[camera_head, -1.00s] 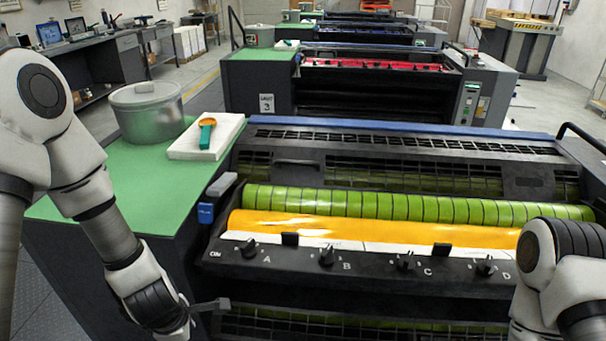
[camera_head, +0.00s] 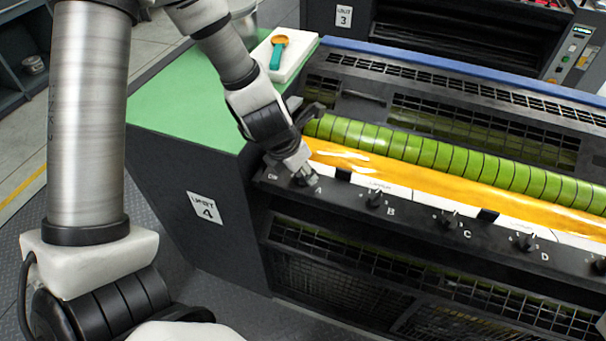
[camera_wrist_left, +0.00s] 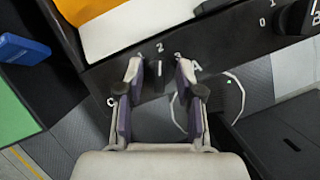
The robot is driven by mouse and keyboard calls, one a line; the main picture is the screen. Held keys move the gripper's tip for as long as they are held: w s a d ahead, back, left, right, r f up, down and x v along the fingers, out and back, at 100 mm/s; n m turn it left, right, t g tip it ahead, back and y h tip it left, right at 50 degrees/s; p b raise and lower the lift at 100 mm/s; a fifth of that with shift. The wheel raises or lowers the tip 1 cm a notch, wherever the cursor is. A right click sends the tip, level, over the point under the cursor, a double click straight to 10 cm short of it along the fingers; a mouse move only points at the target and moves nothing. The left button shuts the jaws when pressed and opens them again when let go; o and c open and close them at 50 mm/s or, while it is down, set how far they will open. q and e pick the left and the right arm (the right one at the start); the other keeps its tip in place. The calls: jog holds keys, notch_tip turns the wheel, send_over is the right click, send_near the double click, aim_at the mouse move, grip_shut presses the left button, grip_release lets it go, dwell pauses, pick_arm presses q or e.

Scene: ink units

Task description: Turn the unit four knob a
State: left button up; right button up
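The unit four knob A (camera_head: 303,180) is a small black knob at the left end of the black panel of the press labelled "UNIT 4" (camera_head: 204,208). My left gripper (camera_head: 304,173) is over it and partly hides it in the head view. In the left wrist view, the dark knob (camera_wrist_left: 158,75) stands between the two fingertips of the left gripper (camera_wrist_left: 159,72), with visible gaps at its sides. The fingers are open, and the letter A and scale numbers show around the knob. My right gripper is out of view.
Knobs B (camera_head: 375,199), C (camera_head: 450,219) and D (camera_head: 526,241) follow along the panel to the right. Behind them are an orange ink film (camera_head: 430,189) and a green roller (camera_head: 400,146). A blue part (camera_wrist_left: 22,49) lies left of the gripper in the left wrist view.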

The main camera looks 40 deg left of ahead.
pick_arm(q)
jog(key=shift+s+a+r, duration=0.1)
grip_shut()
jog(key=shift+m, duration=0.3)
jog(key=m+h+p, duration=0.1)
jog(key=m+p, duration=0.3)
jog(key=shift+a+r+m+g+h, duration=0.1)
jog(key=shift+r+m+g+h, duration=0.1)
jog(key=shift+m+g+h, duration=0.2)
jog(key=m+g+p, duration=0.1)
jog(key=m+p, duration=0.2)
jog(key=shift+h, duration=0.4)
jog(key=shift+f+m+g+p, duration=0.2)
jog(key=shift+m+g+p, duration=0.1)
jog(key=shift+m+p, duration=0.4)
